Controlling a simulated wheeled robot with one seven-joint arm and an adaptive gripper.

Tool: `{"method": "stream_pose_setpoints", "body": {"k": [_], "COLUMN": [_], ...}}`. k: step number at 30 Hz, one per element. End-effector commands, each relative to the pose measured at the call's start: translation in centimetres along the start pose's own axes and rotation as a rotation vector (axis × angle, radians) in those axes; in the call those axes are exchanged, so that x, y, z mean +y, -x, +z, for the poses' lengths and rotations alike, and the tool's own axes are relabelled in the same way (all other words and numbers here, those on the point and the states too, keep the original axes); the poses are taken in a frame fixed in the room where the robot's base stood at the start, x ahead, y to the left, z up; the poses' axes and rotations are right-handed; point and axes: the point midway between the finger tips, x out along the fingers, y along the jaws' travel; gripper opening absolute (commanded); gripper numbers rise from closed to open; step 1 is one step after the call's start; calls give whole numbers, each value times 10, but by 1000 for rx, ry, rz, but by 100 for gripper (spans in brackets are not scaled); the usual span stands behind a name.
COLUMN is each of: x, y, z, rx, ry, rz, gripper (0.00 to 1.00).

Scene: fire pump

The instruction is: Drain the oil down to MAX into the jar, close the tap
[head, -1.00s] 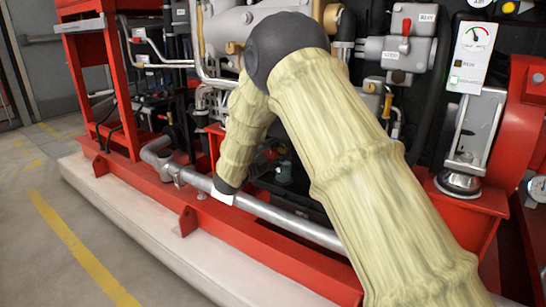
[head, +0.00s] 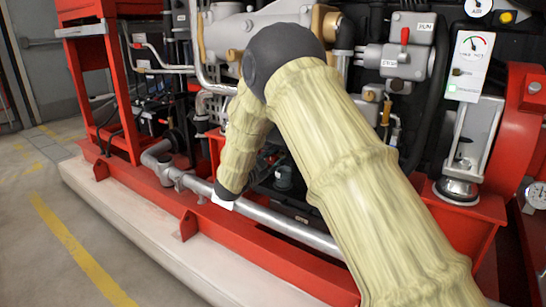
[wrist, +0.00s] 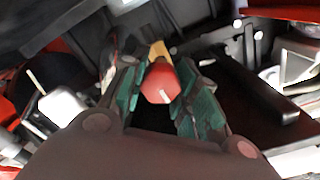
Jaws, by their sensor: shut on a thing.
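My gripper (wrist: 158,102) shows in the wrist view, with teal pads on both sides of a red handle (wrist: 160,84). The red handle has a brass-coloured part (wrist: 158,50) behind it, and I take it to be the tap. The jaws are closed around the handle. In the head view my arm reaches down behind the grey pipe, and its cover hides most of the gripper and the tap. A small greenish-grey rounded object (head: 284,178) sits low beside my wrist, and I cannot tell whether it is the jar. The oil level and the MAX mark cannot be made out.
A long grey pipe (head: 285,224) runs along the red base frame (head: 225,250) in front of the wrist. A red post frame (head: 128,95) stands at left. A gauge panel (head: 468,66) and a glass cylinder (head: 478,130) are at right. The floor at left is clear.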

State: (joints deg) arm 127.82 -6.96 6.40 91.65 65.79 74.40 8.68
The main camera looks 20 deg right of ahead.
Motion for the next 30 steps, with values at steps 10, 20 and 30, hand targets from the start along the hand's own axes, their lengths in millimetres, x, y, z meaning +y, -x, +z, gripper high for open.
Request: {"method": "stream_pose_setpoints", "body": {"k": [10,20,30], "x": [-4,-4,-4], "y": [1,1,1], "z": [-4,-4,-4], "rx": [-3,-2,-3], "ry": [188,395,637], "rz": [1,1,1], "gripper": [6,6,6]}}
